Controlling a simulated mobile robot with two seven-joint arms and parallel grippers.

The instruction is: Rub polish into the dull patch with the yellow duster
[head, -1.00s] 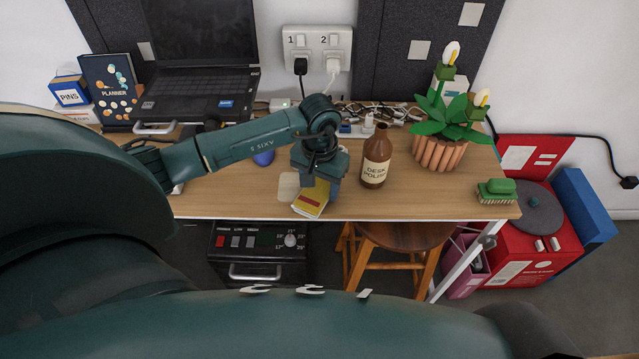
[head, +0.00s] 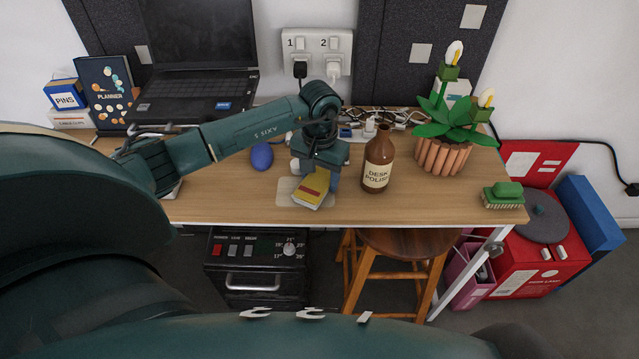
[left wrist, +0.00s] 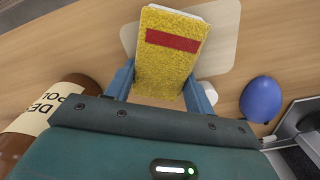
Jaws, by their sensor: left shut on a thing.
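The yellow duster (head: 312,188) is a yellow block with a red band and a pale back. My left gripper (head: 319,171) is shut on it, with a blue finger on either side in the left wrist view (left wrist: 160,88). The dull patch (head: 285,191) is a pale rounded square on the desk near its front edge. The duster is over the patch and hides part of it; whether they touch I cannot tell. The brown desk polish bottle (head: 378,160) stands upright to the right of the gripper. My right gripper is not in view.
A potted plant (head: 443,155) and a green brush (head: 503,196) stand at the right. Cables (head: 395,117) lie along the back. Bare desk lies in front of the bottle and plant.

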